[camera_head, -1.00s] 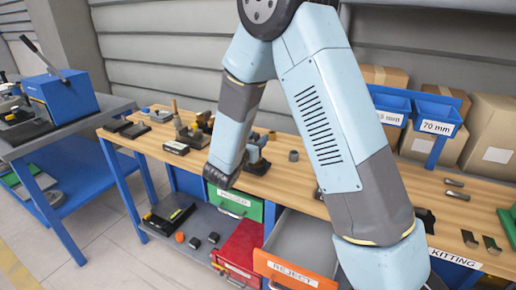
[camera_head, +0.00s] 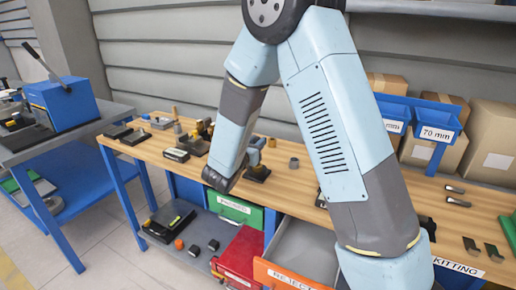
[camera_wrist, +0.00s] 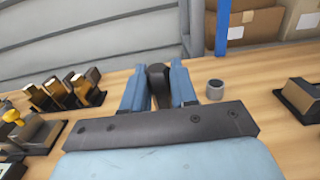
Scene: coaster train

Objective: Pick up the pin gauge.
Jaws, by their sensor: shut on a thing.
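In the wrist view my gripper (camera_wrist: 159,92) has its two blue fingers on either side of a dark, upright piece with a rounded top, which I take for the pin gauge (camera_wrist: 157,78). The fingers are shut on it. Its lower part is hidden behind the gripper's dark front bar, so I cannot tell whether it touches the bench. In the head view my forearm hides much of the gripper area, and the held piece is not clear there.
A small grey ring (camera_wrist: 215,90) stands just right of my fingers on the wooden bench (camera_head: 310,180). Dark blocks with brass-coloured tops (camera_wrist: 62,92) stand to the left. An open drawer marked REJECT (camera_head: 290,278) juts out below. Blue bins (camera_head: 435,120) and cardboard boxes (camera_head: 490,140) stand right.

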